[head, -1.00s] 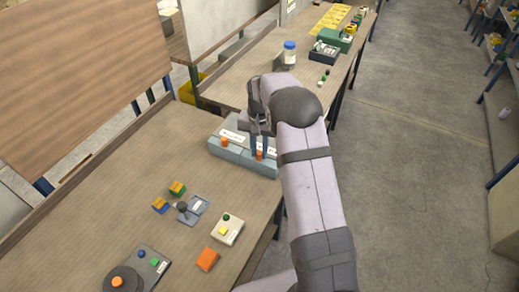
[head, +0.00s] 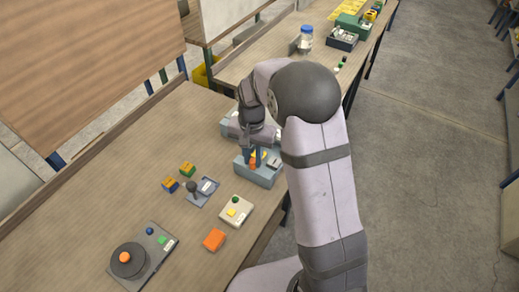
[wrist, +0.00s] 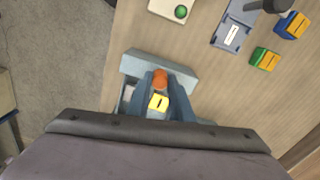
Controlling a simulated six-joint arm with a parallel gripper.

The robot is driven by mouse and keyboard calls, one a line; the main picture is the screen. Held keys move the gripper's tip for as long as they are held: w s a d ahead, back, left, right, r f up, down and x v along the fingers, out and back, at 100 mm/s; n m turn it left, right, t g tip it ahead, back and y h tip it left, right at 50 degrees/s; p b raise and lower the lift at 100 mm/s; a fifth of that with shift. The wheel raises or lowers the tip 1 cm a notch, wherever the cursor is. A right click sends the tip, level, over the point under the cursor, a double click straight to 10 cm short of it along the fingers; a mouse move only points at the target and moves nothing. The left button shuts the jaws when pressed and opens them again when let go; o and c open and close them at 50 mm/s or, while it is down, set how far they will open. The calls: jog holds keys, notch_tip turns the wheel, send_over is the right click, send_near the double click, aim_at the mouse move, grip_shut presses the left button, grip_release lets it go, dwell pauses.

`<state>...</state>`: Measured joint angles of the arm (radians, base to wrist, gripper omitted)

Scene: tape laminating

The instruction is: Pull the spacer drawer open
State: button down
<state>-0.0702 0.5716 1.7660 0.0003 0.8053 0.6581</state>
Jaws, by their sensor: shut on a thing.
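The spacer drawer (head: 262,175) is a blue-grey drawer standing out from its cabinet (head: 226,129), towards the near right. Its front also shows in the wrist view (wrist: 182,70). My gripper (head: 252,160) points down and is shut on the drawer's orange knob (wrist: 160,78), with one finger on each side of it. A yellow piece with a black mark (wrist: 158,102) shows between the fingers, behind the knob, within the drawer area. My wrist and arm hide most of the cabinet and part of the drawer's inside.
On the near bench, a green and a blue block with orange-yellow tops (head: 187,169), a grey fixture with a black knob (head: 202,190), a white button box (head: 236,211), an orange block (head: 214,240) and a dark dial unit (head: 143,258) stand clear of the drawer.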

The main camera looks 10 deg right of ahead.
jog(key=shift+r, duration=0.1)
jog(key=c, duration=1.6)
grip_release()
jog(key=shift+o, duration=0.2)
jog(key=shift+r, duration=0.1)
jog(key=shift+r+b, duration=1.05)
jog(key=shift+r, duration=2.5)
